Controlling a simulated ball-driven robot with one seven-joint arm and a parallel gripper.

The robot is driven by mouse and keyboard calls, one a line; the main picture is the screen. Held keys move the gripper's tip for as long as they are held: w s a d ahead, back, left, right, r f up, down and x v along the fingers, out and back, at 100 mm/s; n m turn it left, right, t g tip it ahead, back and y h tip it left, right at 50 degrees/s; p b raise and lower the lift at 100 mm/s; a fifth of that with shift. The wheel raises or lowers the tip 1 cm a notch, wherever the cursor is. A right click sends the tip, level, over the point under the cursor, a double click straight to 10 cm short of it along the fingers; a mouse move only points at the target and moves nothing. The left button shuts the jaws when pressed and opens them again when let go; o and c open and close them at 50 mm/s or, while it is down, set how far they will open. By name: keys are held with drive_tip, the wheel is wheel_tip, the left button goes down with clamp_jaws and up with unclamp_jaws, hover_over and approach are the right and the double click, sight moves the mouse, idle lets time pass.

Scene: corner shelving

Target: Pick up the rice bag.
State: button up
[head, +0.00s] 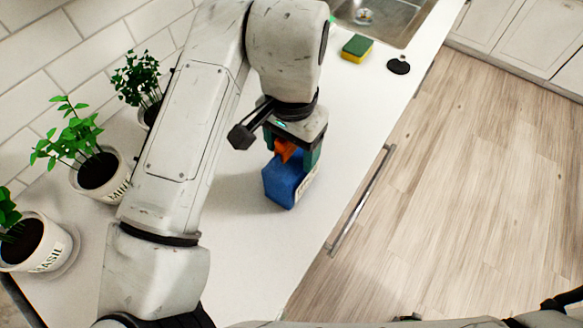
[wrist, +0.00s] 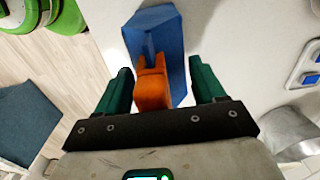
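The rice bag (head: 285,184) looks like a blue packet with a pale label side and an orange piece at its top. It stands on the white counter. In the wrist view the blue bag (wrist: 152,35) lies ahead of my gripper, with its orange top (wrist: 151,88) between the fingers. My gripper (head: 291,153) is above the bag, its green fingers on either side of the top. In the wrist view my gripper (wrist: 161,78) is open, with gaps beside the orange piece. The bag's lower part is partly hidden in the wrist view.
Potted plants (head: 98,172) line the wall at the left. A green and yellow sponge (head: 357,48), a black stopper (head: 398,66) and a sink (head: 375,18) are farther back. The counter (head: 245,235) in front of the bag is clear. A drawer handle (head: 362,200) runs below its right edge.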

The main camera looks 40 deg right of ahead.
clamp_jaws()
idle(0.4)
drive_tip(key=shift+r, duration=0.2)
